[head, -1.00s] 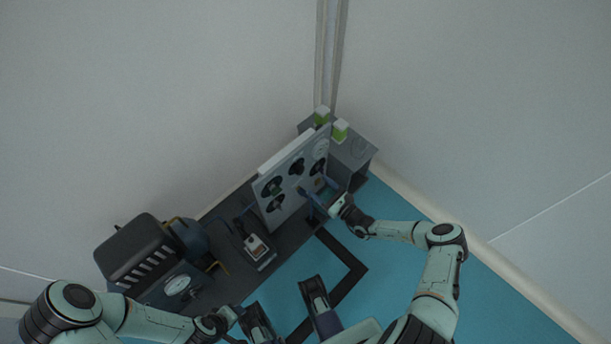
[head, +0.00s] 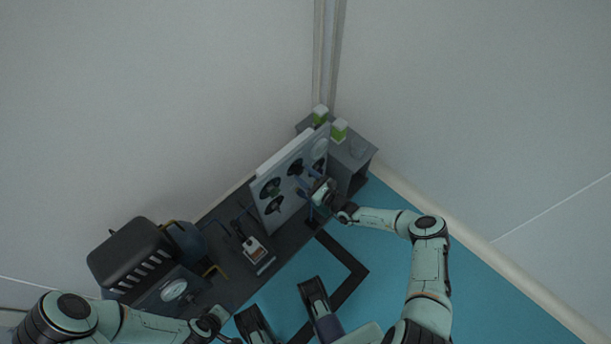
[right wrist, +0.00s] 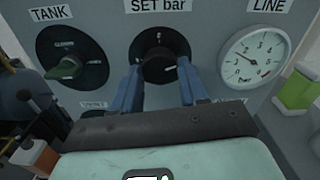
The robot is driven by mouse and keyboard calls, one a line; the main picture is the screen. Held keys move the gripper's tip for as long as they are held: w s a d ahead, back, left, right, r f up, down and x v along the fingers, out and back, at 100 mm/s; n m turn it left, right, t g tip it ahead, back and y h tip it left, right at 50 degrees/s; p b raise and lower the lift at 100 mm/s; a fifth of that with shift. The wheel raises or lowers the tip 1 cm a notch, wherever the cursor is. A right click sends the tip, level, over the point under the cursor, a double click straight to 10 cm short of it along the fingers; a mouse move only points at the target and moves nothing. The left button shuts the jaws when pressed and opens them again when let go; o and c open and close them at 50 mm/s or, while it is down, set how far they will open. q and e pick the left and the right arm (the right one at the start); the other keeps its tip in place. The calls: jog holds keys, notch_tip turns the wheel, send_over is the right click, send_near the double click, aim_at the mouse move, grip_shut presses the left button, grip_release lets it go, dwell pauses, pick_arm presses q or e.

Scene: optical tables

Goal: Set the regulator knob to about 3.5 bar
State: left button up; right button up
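The black regulator knob (right wrist: 159,62), under the "SET bar" label, is on a grey upright panel (head: 290,165). In the right wrist view my right gripper (right wrist: 159,78) has its two blue fingers apart, one on each side of the knob's lower part. I cannot tell whether they touch it. In the head view the right gripper (head: 310,181) is at the panel's right part, hiding the knob. The LINE gauge (right wrist: 253,57) is right of the knob; its reading is too small to tell. My left gripper (head: 222,320) is low in the head view, its fingers unclear.
Left of the knob is the TANK valve with a green handle (right wrist: 68,67). A green-and-white container (right wrist: 296,90) stands right of the panel. A dark bench (head: 226,272) holds a compressor-like machine (head: 135,252) and a small red-and-white item (head: 257,250).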

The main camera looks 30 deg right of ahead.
dwell(0.3)
jog(key=m, duration=0.6)
jog(key=shift+m, duration=0.3)
jog(key=m+b, duration=0.1)
jog(key=m, duration=0.5)
jog(key=shift+s+f, duration=0.1)
jog(key=shift+f, duration=0.05)
pick_arm(q)
jog(key=f, duration=0.1)
jog(key=a+f+b, duration=0.1)
jog(key=f, duration=0.1)
jog(key=shift+a, duration=0.15)
pick_arm(e)
jog(key=m, duration=0.4)
pick_arm(q)
jog(key=shift+f, duration=0.1)
pick_arm(e)
jog(key=shift+m, duration=0.4)
jog(key=o, duration=1.1)
jog(key=shift+c, duration=0.2)
